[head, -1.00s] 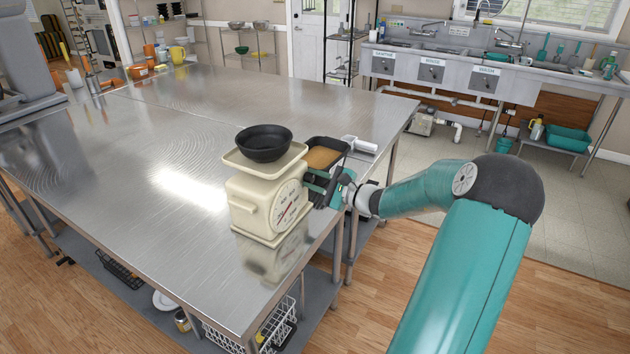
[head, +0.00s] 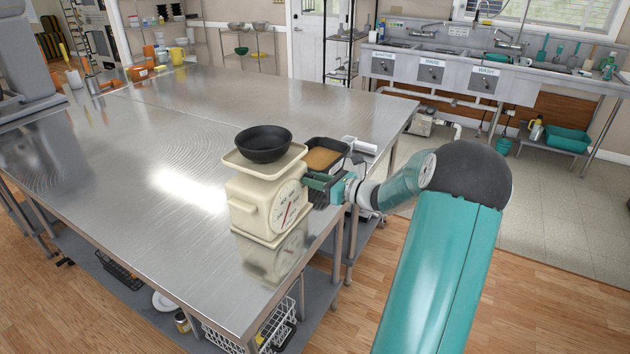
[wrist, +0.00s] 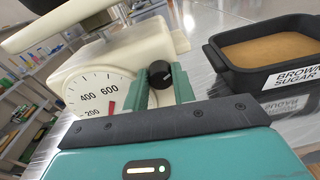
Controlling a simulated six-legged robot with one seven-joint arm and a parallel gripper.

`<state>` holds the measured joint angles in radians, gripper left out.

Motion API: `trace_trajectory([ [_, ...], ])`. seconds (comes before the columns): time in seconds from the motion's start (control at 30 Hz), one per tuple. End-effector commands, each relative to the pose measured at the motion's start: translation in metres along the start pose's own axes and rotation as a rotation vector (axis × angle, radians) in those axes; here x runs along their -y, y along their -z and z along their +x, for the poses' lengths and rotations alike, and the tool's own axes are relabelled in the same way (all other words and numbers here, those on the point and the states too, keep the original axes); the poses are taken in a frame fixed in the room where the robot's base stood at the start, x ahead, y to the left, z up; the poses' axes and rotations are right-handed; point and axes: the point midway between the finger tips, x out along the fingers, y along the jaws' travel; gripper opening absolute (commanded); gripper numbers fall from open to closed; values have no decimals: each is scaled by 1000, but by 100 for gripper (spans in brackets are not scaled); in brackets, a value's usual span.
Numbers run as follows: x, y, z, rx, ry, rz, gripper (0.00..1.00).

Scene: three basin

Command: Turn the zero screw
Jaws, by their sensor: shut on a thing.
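The cream kitchen scale (head: 246,206) stands upright near the table's right edge, with a black bowl (head: 263,144) on its top plate (head: 238,163). Its round dial (head: 289,207) faces right and carries a red needle. In the wrist view the dial (wrist: 93,92) shows 200, 400 and 600, with the needle low, to the right of the 200. The zero screw, a black knob (wrist: 160,73), sticks out from the scale's body beside the dial. My gripper (head: 312,182) is at the scale's right side. In the wrist view its green fingers (wrist: 162,80) are shut on the knob.
A dark tray of brown sugar (wrist: 262,50), labelled, stands close to the right; it also shows in the head view (head: 344,149). The metal table (head: 130,180) is clear left of the scale.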

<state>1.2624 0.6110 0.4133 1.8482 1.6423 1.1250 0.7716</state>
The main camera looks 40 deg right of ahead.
Motion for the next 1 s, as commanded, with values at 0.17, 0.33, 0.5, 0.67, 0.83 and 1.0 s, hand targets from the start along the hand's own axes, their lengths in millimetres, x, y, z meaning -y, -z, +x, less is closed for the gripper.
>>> trace_trajectory([
  [0.17,0,0,0,-4,-6,93,3],
  [0.33,1,0,0,-5,-9,145,3],
  [0.5,1,0,0,-6,-10,166,3],
  [0.67,1,0,0,-6,-10,169,3],
  [0.83,1,0,0,-6,-10,168,3],
  [1.0,1,0,0,-6,-10,168,48],
])
